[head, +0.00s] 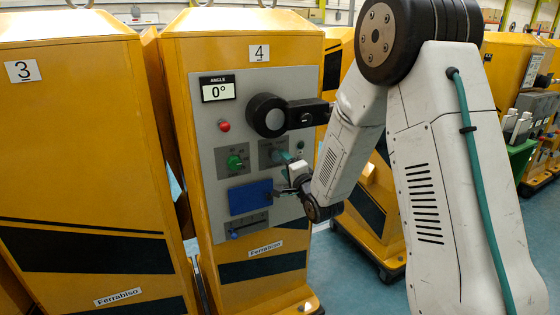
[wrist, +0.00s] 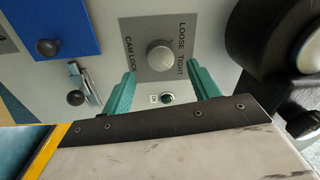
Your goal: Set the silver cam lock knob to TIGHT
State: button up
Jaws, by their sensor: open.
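The silver cam lock knob (wrist: 160,56) sits on a grey plate (wrist: 150,30) marked CAM LOCK, LOOSE and TIGHT in the wrist view. Which mark it points to is too unclear to tell. My gripper (wrist: 161,71) is open, its two teal fingers apart on either side below the knob, with nothing between them. In the head view, my gripper (head: 284,161) is in front of the lower right of the panel on cabinet 4, over the cam lock plate (head: 267,147), and the knob cannot be made out there.
A black round hub with a black arm (head: 265,115) juts out above the plate. The display (head: 217,89) reads 0°.

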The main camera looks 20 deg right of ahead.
jog(key=s, duration=0.3)
jog(key=shift+d+f, duration=0.15)
jog(key=shift+d, duration=0.05)
jog(key=shift+w, duration=0.1)
notch_tip(320, 180, down, 9)
jog(key=s+d+n+g+h, duration=0.1)
jog(key=s+n+g+h, duration=0.1)
jog(key=s+n+g, duration=0.3)
jog(key=s+d+n+g, duration=0.1)
jog(key=s+n+g, duration=0.1)
jog(key=s+g, duration=0.4)
jog(key=s+a+r+n+g, duration=0.1)
jog(key=s+r+n+g, duration=0.1)
jog(key=s+r, duration=0.4)
jog(key=s+a+r+n+g, duration=0.1)
jog(key=s+r, duration=0.5)
jog(key=s, duration=0.9)
jog(key=s+a+r+n+g, duration=0.1)
jog(key=s+r+n+g, duration=0.2)
jog(key=s, duration=0.7)
jog(key=shift+s+a+r+n, duration=0.2)
jog(key=shift+r+n, duration=0.6)
jog(key=shift+r, duration=0.6)
